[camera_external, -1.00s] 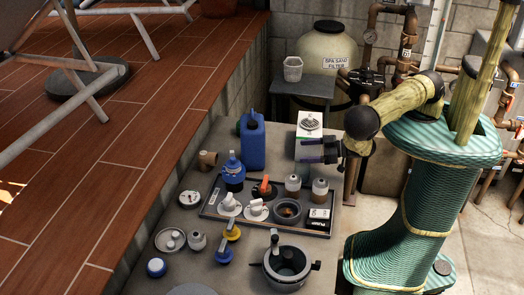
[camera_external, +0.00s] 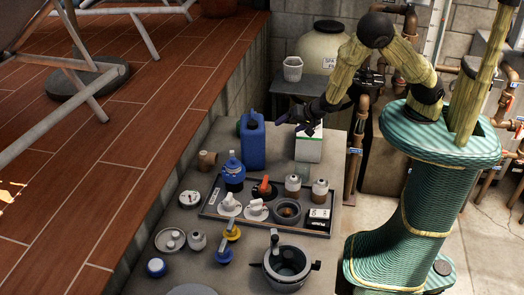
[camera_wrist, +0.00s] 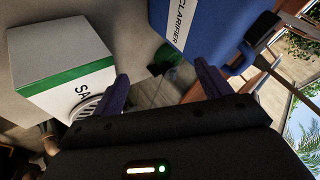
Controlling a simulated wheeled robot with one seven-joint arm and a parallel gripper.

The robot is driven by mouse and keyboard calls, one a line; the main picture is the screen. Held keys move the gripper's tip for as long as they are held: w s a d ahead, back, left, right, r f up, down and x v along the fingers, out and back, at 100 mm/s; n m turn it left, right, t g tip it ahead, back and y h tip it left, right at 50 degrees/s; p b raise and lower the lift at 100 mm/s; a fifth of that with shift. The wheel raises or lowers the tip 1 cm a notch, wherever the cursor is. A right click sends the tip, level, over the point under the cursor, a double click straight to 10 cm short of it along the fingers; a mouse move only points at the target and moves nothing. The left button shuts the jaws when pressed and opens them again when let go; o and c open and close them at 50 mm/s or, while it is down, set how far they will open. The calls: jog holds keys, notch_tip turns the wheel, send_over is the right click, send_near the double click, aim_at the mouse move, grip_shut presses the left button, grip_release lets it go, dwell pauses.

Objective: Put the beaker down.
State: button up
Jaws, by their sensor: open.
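My gripper (camera_external: 296,125) is open above the back edge of the bench, between the blue jug (camera_external: 251,146) and the white box with a green band (camera_external: 309,148). In the wrist view its two purple fingers (camera_wrist: 164,84) stand wide apart. A faint clear shape and a dark green patch show between and beyond them. I cannot tell whether the clear shape is the beaker or how it rests. No beaker can be made out for certain in the external view. The jug (camera_wrist: 190,38) and box (camera_wrist: 65,70) flank the fingers in the wrist view.
A black tray (camera_external: 211,212) holds bottles, valves and a dark ring. A grey pot (camera_external: 287,268) stands at the bench front.

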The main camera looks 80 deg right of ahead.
jog(key=s+d+r+m+g+y+b, duration=0.1)
jog(key=s+d+r+m+g+b, duration=0.15)
jog(key=s+r, duration=0.35)
jog(key=s+d+r+m+g+y+b, duration=0.1)
jog(key=s+d+r+m+g, duration=0.3)
jog(key=s+r, duration=0.15)
jog(key=s+d+r+m+g+b, duration=0.2)
jog(key=s+d+r+m+g, duration=0.15)
jog(key=s+r, duration=0.2)
jog(key=w+a+f+n+t+h+b, duration=0.1)
jog(key=w+a+f+n+t+b, duration=0.15)
jog(key=a+f+n+b, duration=0.65)
jog(key=w+a+f+n+t+h+b, duration=0.1)
jog(key=w+n+t+b, duration=0.15)
jog(key=b, duration=1.35)
jog(key=s+a+f+n+t+b, duration=0.2)
jog(key=a+n+b, duration=0.3)
jog(key=b, duration=0.8)
jog(key=s+a+f+n+t+y+b, duration=0.1)
jog(key=s+a+f+n+t+b, duration=0.1)
jog(key=b, duration=1.1)
jog(key=a+f+n+t, duration=0.1)
jog(key=a+f+n, duration=0.1)
jog(key=a, duration=0.1)
jog(key=shift+s+a+f+n, duration=0.35)
jog(key=shift+s+f, duration=0.05)
